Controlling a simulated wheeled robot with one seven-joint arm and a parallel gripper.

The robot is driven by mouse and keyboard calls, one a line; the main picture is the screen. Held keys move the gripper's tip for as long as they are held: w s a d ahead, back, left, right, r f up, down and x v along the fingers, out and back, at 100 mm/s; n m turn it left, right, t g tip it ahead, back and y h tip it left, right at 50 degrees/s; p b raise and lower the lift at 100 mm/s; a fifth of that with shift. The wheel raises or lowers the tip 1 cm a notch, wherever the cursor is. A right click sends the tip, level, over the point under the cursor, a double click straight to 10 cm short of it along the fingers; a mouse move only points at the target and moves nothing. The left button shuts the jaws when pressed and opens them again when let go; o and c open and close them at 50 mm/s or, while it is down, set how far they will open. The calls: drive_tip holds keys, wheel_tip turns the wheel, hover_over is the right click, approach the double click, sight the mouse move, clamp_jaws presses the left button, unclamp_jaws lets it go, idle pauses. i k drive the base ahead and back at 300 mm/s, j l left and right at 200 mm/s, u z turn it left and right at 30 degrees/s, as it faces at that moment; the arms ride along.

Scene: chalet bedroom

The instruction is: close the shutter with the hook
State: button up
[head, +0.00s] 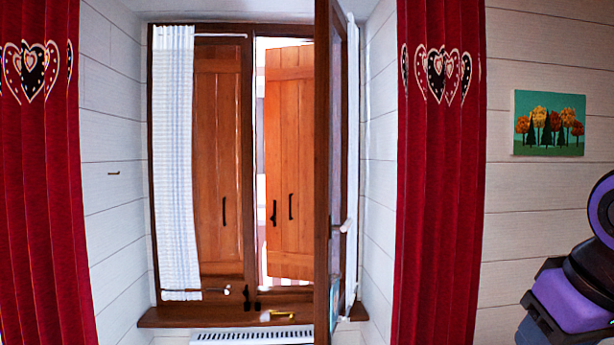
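Two orange-brown wooden shutter panels stand outside the window. The left shutter panel (219,150) is behind the left window sash and looks shut. The right shutter panel (290,160) stands ajar, with a bright gap between it and the middle frame. It carries dark upright metal fittings (291,207). A small brass-coloured piece (280,313), perhaps the hook, lies on the windowsill; its exact shape is too small to tell. Purple and black parts of my arm show at the lower right, far from the window. No gripper fingers show.
The right window sash (322,170) is swung open into the room. Red curtains hang at the left (40,200) and right (438,210). The wooden sill (180,317) is above a white radiator (250,337). A tree picture (549,123) hangs at the right.

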sight(289, 75)
drive_tip(key=i+j+u, duration=0.25)
drive_tip(key=i, duration=0.75)
drive_tip(key=i+j+u, duration=0.1)
drive_tip(key=i+u, duration=0.2)
drive_tip(key=i, duration=0.65)
